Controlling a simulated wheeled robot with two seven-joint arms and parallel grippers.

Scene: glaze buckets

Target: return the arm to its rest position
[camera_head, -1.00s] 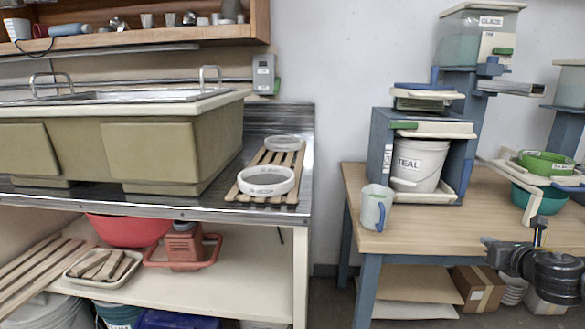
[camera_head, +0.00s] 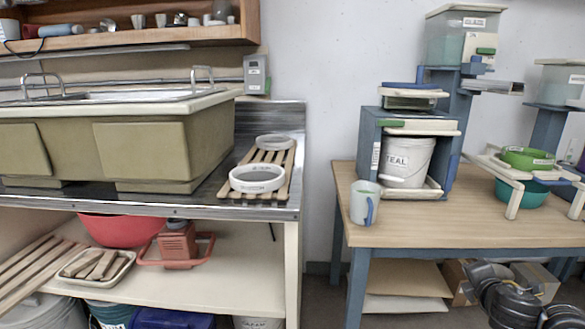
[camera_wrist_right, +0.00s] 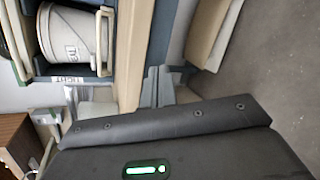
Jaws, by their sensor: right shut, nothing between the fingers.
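My right arm (camera_head: 505,295) shows as dark joints at the lower right corner of the head view, in front of the wooden table (camera_head: 430,232). Its gripper is not clear there. In the right wrist view my right gripper (camera_wrist_right: 160,86) shows as grey fingers shut together, with nothing held. The table edge and the white TEAL bucket (camera_wrist_right: 72,38) appear sideways beyond it. My left gripper is in neither view.
The TEAL bucket (camera_head: 407,161) stands in the blue frame (camera_head: 366,150). A mug (camera_head: 364,203) stands near the table's left front. A white stand with green sieve (camera_head: 528,158) and teal bowl (camera_head: 523,193) is at right. Boxes (camera_head: 535,282) lie below.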

